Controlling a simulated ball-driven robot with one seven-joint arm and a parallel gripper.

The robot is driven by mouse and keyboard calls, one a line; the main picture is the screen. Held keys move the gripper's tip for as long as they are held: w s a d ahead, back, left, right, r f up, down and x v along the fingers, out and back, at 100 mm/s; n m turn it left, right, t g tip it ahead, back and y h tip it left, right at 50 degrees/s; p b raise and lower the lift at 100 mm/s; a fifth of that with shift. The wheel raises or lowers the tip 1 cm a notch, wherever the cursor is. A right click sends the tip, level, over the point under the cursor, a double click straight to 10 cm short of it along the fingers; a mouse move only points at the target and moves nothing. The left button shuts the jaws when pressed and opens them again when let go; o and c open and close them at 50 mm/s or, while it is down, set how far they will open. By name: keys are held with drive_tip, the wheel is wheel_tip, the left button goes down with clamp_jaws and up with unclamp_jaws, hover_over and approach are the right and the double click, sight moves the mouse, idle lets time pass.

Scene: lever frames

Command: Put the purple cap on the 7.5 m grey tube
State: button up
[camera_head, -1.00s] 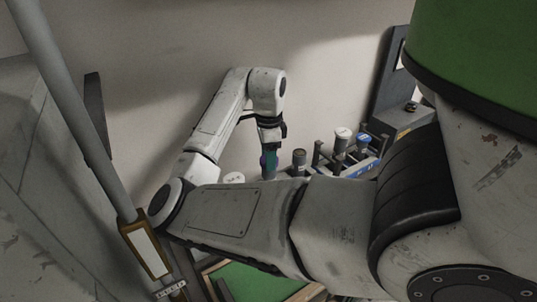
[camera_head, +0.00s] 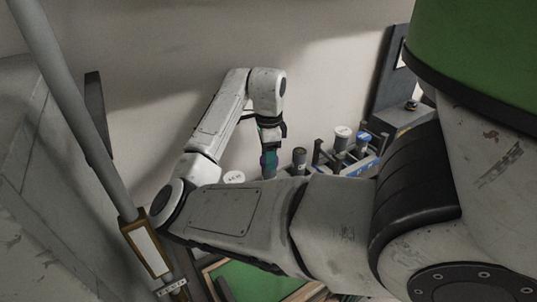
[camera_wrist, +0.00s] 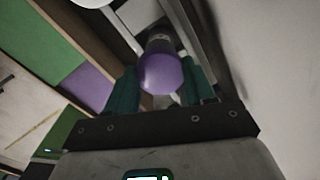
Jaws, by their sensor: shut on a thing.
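My gripper (camera_head: 268,155) points down behind my arm in the head view, with teal fingers. In the wrist view my gripper (camera_wrist: 160,88) is shut on the purple cap (camera_wrist: 160,72), which sits between the two fingers. A sliver of the cap (camera_head: 263,160) shows in the head view. Just beyond the cap in the wrist view is a grey cylindrical end (camera_wrist: 159,43), in line with it; I cannot tell whether this is the 7.5 m tube or whether the cap is seated on it. No length label is readable.
A white round lid (camera_head: 234,177) stands left of the gripper. A dark-topped grey tube (camera_head: 299,157), a white-capped tube (camera_head: 343,133) and a blue-capped one (camera_head: 362,139) stand to the right. A green board (camera_head: 258,283) lies below my arm. A wall is close behind.

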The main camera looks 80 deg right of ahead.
drive_tip(key=shift+f, duration=0.35)
idle(0.3)
drive_tip(key=o, duration=1.1)
drive_tip(key=shift+r, duration=0.1)
wheel_tip(320, 180, up, 11)
drive_tip(key=shift+f, duration=0.15)
drive_tip(key=shift+s+f, duration=0.1)
idle(0.4)
